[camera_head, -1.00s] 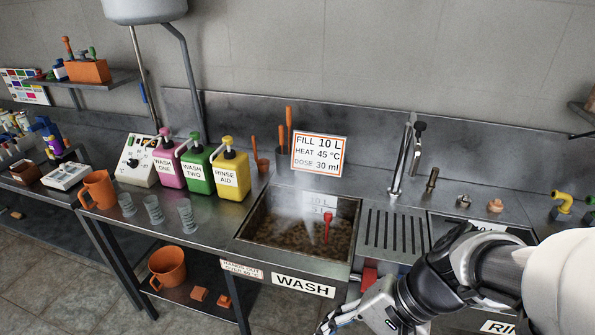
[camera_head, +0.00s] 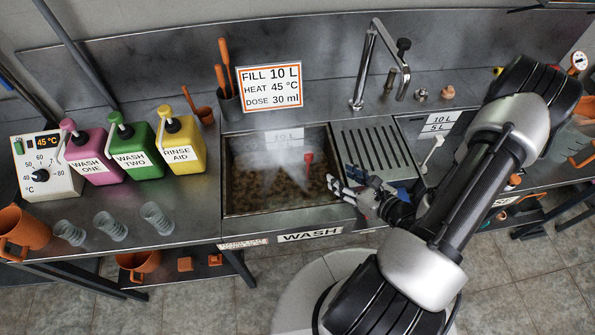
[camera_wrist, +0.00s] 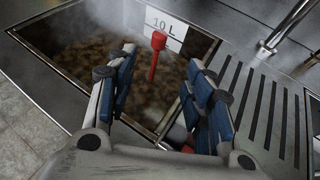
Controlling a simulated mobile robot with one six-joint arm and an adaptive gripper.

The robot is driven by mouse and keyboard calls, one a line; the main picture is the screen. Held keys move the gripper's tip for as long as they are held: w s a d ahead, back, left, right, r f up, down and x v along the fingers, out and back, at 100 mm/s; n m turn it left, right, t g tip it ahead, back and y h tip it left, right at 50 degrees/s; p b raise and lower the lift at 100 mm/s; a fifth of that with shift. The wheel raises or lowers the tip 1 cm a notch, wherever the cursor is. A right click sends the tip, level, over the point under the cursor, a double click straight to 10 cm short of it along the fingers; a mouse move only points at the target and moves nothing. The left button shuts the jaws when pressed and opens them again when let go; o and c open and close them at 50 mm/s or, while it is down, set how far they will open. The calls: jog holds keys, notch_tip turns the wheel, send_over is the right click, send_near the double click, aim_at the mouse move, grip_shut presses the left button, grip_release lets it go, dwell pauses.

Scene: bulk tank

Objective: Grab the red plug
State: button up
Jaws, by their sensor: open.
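The red plug (camera_head: 308,159) stands in the wash basin (camera_head: 228,190), which holds murky brown, steaming water. It has a round red head on a thin red stem, and its lower end is hidden in the water. In the wrist view the plug (camera_wrist: 157,50) shows beyond the fingers, between their tips in the picture. My gripper (camera_head: 342,183) is at the basin's front right corner, to the right of and nearer than the plug. Its blue-padded fingers are open and empty in the wrist view (camera_wrist: 160,75). They are apart from the plug.
A slotted drainboard (camera_head: 372,148) lies right of the basin, with a tall tap (camera_head: 362,75) behind it. A sign (camera_head: 269,87) and a holder with orange-handled tools (camera_head: 229,104) stand behind the basin. Pump bottles (camera_head: 181,148) and clear cups (camera_head: 110,226) stand to the left.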

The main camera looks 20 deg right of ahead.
aim_at(312, 158)
jog(key=b+x, duration=0.3)
jog(key=x, duration=1.4)
jog(key=shift+f, duration=0.1)
grip_shut()
